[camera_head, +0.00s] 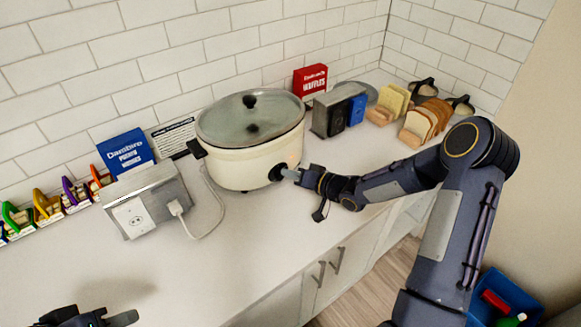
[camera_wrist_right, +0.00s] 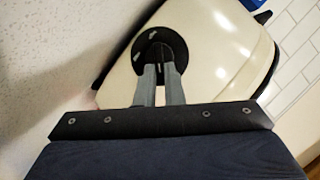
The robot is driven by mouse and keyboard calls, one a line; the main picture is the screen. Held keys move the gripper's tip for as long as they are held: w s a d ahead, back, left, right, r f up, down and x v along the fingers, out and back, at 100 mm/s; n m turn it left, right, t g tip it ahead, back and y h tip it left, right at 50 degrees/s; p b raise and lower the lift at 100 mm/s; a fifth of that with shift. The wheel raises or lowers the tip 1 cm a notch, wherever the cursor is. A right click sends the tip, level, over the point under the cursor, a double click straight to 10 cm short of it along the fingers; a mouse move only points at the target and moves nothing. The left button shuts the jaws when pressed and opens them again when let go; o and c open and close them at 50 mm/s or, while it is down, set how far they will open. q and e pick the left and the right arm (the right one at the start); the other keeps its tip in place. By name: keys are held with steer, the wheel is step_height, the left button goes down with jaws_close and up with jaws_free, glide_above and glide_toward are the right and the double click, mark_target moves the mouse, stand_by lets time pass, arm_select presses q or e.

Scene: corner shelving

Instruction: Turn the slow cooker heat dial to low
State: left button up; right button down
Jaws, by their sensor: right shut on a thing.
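The cream slow cooker (camera_head: 235,160) stands on the counter with its glass lid (camera_head: 250,115) on. Its black heat dial (camera_head: 276,173) is on the front, low on the body. My right gripper (camera_head: 287,173) reaches it from the right and is shut on the dial. In the right wrist view, the fingers of my right gripper (camera_wrist_right: 160,72) meet at the knob of the dial (camera_wrist_right: 157,48). Pale marks show on the dial's dark face, too small to read. My left gripper (camera_head: 115,322) is at the bottom left edge, partly cut off, away from the cooker.
A metal outlet box (camera_head: 145,203) with a plugged-in white cord (camera_head: 203,225) stands left of the cooker. Behind are a blue box (camera_head: 127,152) and a red waffle box (camera_head: 310,81). A toaster (camera_head: 335,110) and sliced bread (camera_head: 428,118) stand to the right. The front counter is clear.

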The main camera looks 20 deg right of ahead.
steer(key=shift+d+f+m+y, duration=0.1)
steer(key=shift+f+m+y, duration=0.15)
steer(key=shift+m+y, duration=0.55)
steer(key=shift+w+d+f+m+y, duration=0.1)
steer(key=shift+f+m+y, duration=0.15)
steer(key=shift+m, duration=0.85)
steer(key=shift+t, duration=0.3)
steer(key=c, duration=1.5)
jaws_free()
steer(key=shift+w, duration=0.1)
steer(key=shift+c, duration=0.2)
